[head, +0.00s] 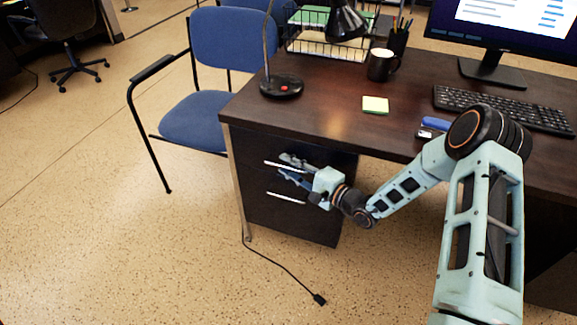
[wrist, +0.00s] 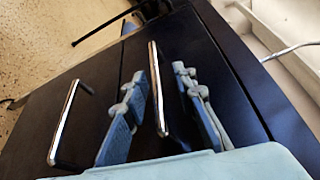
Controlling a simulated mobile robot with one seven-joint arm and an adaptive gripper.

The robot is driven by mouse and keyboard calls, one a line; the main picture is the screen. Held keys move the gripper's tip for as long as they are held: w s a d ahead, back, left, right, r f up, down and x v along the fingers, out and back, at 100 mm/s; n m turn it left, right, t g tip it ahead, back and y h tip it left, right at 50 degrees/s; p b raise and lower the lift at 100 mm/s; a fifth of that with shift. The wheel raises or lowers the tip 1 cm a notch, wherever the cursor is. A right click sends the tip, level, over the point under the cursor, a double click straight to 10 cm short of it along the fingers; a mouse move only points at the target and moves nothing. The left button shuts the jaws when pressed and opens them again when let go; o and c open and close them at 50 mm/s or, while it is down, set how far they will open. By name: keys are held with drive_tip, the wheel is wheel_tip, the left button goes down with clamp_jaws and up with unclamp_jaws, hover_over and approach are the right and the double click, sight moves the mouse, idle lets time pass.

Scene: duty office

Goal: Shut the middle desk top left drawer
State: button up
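The middle desk (head: 330,110) has a dark pedestal at its left end with two stacked drawers. The top left drawer (head: 325,160) has a thin bright bar handle, which shows in the wrist view (wrist: 157,90). I cannot tell clearly whether this drawer stands out from the desk. My gripper (head: 287,168) is at the top drawer's front. In the wrist view its two fingers (wrist: 158,105) are spread, one on each side of the top handle, with visible gaps. Part of the handle is hidden by the gripper in the head view.
The lower drawer handle (wrist: 65,122) is left of the fingers in the wrist view. A blue chair (head: 200,115) stands left of the desk. A lamp (head: 281,87), mug (head: 381,66) and keyboard (head: 500,108) are on top. A cable (head: 285,270) lies on otherwise clear floor in front.

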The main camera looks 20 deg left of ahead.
drive_tip(key=shift+d, duration=0.1)
drive_tip(key=v, duration=1.1)
drive_tip(key=shift+s+d, duration=0.2)
drive_tip(key=shift+d, duration=0.15)
drive_tip(key=shift+r, duration=0.2)
